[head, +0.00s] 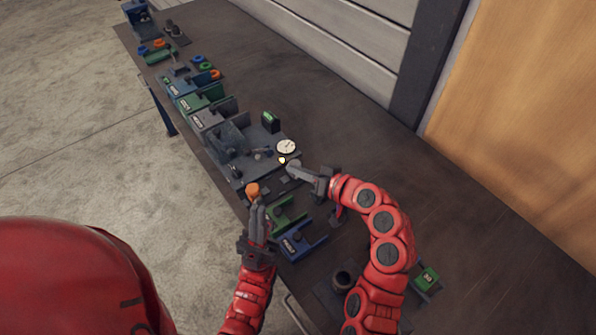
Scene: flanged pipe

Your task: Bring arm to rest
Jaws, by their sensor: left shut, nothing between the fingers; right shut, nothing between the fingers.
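My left gripper (258,218) is the lower one, at the near edge of the dark bench (330,110). Its fingers are together and point up the picture, with nothing between them. An orange round piece (252,190) shows just beyond its fingertips; I cannot tell whether they touch. My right gripper (297,171) is shut and empty. It reaches leftward over the bench, close to a white round dial gauge (286,147). The red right arm bends over the right part of the bench.
A green tray (288,216) and a blue tray (302,241) lie beside my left gripper. A grey fixture plate (237,155) stands farther up, with several labelled trays (193,101) beyond. A dark cylindrical part (342,278) sits near the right arm. The bench's wall side is clear.

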